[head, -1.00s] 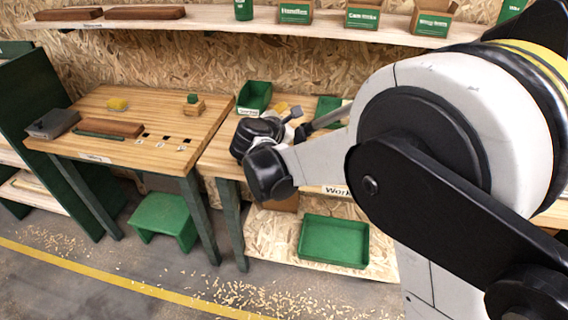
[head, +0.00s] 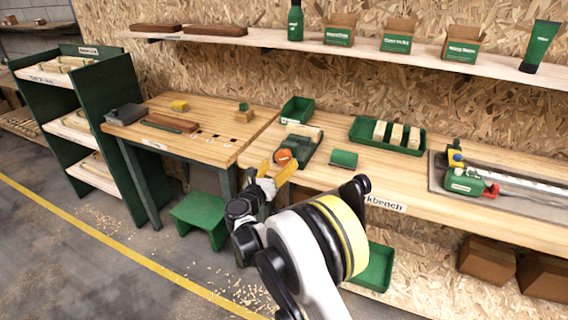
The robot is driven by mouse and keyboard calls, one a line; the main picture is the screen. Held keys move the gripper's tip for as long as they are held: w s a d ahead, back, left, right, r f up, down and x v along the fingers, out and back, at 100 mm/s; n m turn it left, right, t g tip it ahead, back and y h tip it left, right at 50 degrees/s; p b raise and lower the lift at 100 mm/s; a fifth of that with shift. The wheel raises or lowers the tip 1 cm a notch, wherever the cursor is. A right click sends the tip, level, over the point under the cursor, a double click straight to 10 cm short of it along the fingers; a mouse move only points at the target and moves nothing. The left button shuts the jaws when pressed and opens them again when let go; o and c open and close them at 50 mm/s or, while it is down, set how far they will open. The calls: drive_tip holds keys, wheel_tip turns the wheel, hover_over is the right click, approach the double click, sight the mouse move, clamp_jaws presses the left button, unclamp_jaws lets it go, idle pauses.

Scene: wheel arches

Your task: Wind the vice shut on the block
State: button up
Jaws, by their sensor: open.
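A dark green vice (head: 299,150) stands near the left end of the workbench, with a round orange handwheel (head: 283,156) on its near side. A pale wooden block (head: 304,131) shows at the vice's far side; I cannot tell whether the jaws touch it. My gripper (head: 276,170), with yellow-orange fingers, is open and empty at the bench's front edge. Its fingertips point at the handwheel and are close to it; contact cannot be made out.
A green bin (head: 296,109) stands behind the vice and a small green box (head: 344,159) to its right. A green tray (head: 361,133) holds several pale blocks. A green device with a red handle (head: 491,191) is farther right. A second table (head: 215,146) stands left.

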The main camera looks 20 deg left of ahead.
sight(283, 160)
drive_tip(key=shift+w+d+b, duration=0.2)
drive_tip(key=shift+w+b, duration=0.2)
drive_tip(key=shift+w, duration=1.4)
drive_tip(key=c, duration=1.2)
drive_tip(key=shift+m, duration=0.3)
